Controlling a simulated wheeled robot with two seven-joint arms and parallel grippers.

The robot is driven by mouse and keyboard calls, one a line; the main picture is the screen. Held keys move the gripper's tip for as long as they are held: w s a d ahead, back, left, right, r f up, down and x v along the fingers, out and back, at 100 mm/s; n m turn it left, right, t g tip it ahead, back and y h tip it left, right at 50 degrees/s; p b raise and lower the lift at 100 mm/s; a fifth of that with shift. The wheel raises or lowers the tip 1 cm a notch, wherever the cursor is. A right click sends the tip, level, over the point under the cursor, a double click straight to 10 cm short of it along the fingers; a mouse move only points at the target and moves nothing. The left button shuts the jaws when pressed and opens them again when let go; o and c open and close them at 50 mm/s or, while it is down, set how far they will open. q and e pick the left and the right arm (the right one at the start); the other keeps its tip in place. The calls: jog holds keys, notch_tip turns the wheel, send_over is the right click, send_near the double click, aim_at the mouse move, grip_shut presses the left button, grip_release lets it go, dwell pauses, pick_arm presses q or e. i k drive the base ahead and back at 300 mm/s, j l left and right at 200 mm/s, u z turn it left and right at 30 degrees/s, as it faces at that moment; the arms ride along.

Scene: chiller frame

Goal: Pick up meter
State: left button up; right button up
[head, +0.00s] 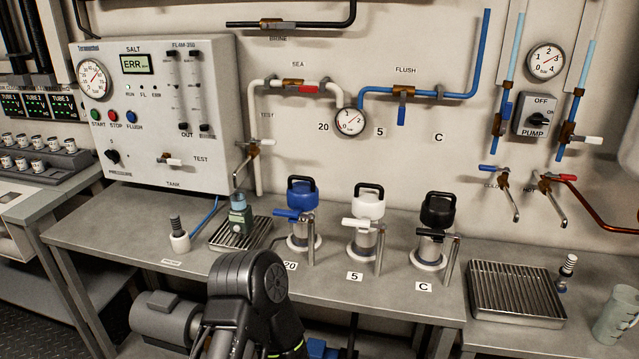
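I cannot tell for sure which object is the meter. A small dark, ribbed upright piece (176,224) stands in a white round holder (180,242) at the left of the bench, with a small unreadable label in front. A grey-green item with a paler bluish top (240,214) stands on the small slatted drip tray (222,240), below the test tap. A similar ribbed piece (568,266) stands at the right, by the large drip tray. Neither of my grippers shows; only a dark part of my arm rises at the bottom centre.
Blue (303,194), white (368,206) and black (437,212) handled canisters stand mid-bench, with taps and thin posts close by. A large slatted tray (515,292) and a translucent beaker (615,315) are at the right. A gauge panel (160,120) stands behind at left.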

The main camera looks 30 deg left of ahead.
aim_at(240, 213)
jog(key=u, duration=1.4)
